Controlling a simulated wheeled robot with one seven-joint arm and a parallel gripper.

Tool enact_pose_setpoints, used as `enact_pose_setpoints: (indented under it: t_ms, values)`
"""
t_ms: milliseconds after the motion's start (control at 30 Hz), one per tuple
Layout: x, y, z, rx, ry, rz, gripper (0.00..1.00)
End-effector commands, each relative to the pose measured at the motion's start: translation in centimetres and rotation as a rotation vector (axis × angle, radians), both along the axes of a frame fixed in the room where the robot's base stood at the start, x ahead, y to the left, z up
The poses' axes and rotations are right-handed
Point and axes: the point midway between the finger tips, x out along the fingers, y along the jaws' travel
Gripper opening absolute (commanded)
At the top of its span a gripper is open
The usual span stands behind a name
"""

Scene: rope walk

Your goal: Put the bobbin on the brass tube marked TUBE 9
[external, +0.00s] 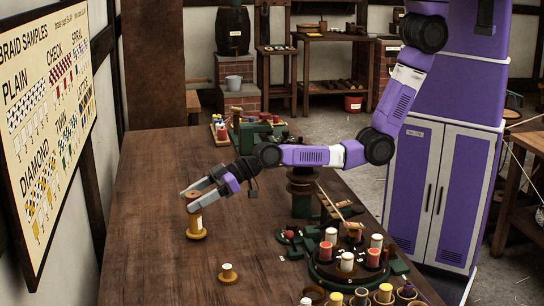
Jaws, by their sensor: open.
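My gripper (193,192) is at the left part of the long table, its fingers spread at the sides of a brown wooden bobbin (193,205). The bobbin is upright, over a yellowish upright piece with a pale patch and a wide round base (196,235). I cannot tell whether the bobbin rests on this piece or is joined to it. A smaller yellowish piece on a round base (228,278) stands apart, nearer the camera. No TUBE 9 marking is readable, so I cannot tell which piece is that tube.
A dark round carousel (325,272) with several red and white spools stands at the right. Several yellow-rimmed cups (384,293) line the front edge. A green machine (255,132) and a spool tray (220,131) are at the back. The table's left middle (150,220) is clear.

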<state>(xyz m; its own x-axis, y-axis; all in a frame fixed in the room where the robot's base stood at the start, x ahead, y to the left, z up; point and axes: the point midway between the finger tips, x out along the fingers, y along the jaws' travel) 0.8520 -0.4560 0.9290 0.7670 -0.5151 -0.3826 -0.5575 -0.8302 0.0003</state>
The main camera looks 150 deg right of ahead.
Motion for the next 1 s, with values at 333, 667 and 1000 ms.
enact_pose_setpoints:
  t_ms: [333,667,1000]
  values:
    - [-1.3,0.9,0.8,-0.001,-0.001,0.0,0.64]
    - [-5.5,3.7,2.9,-0.001,-0.001,0.0,0.64]
    - [-8.8,5.9,4.6,0.0,0.0,0.0,0.64]
